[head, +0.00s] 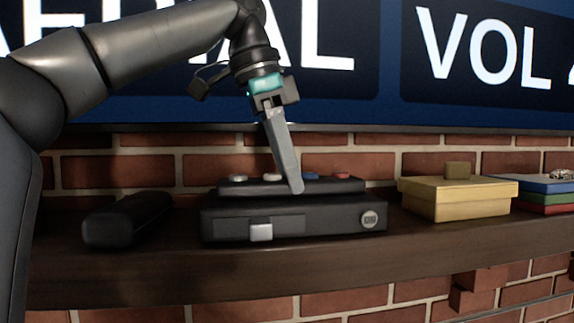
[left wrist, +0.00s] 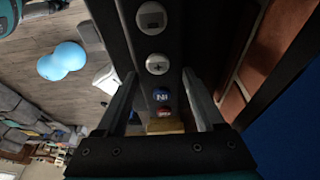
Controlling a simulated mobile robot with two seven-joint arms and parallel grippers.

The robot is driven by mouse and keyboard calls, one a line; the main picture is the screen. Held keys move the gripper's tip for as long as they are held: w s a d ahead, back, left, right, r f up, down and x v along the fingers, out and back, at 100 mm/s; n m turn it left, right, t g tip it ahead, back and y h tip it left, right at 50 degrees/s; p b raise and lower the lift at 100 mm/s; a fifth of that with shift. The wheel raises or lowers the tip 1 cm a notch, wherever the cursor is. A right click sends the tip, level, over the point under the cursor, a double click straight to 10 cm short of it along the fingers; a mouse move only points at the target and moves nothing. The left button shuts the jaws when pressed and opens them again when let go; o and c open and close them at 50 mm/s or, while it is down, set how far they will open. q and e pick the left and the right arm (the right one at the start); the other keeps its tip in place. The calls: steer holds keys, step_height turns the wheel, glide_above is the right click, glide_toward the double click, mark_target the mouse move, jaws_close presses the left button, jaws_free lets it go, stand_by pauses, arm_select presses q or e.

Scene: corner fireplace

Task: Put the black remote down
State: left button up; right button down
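The black remote (head: 236,187) lies level along the top of a black console box (head: 292,232). It has white, blue and red buttons. I cannot tell whether a thin gap separates it from the box. My left gripper (head: 296,188) reaches down from above, with one finger in front of the remote. In the left wrist view the remote (left wrist: 157,45) runs between the two fingers of my left gripper (left wrist: 160,76), and the fingertips meet its side edges. The far finger is hidden in the head view.
A dark wooden mantel shelf (head: 150,272) carries a black rounded block (head: 127,218) at left. At right are a yellow box (head: 457,200) with a small brown block (head: 457,169) on it, and stacked books (head: 545,186). A brick wall and blue panel stand behind.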

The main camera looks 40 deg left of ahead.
mark_target(218, 180)
arm_select(q)
steer(key=o, duration=0.4)
steer(key=shift+a+r, duration=0.1)
steer(key=shift+r, duration=0.35)
steer(key=s+a, duration=0.4)
steer(key=s, duration=0.1)
steer(key=s+a+b, duration=0.1)
steer(key=s+a, duration=0.1)
steer(key=s, duration=0.1)
steer(key=shift+a+r, duration=0.15)
steer(key=shift+r, duration=0.15)
steer(key=shift+s+a, duration=0.65)
steer(key=shift+s, duration=0.2)
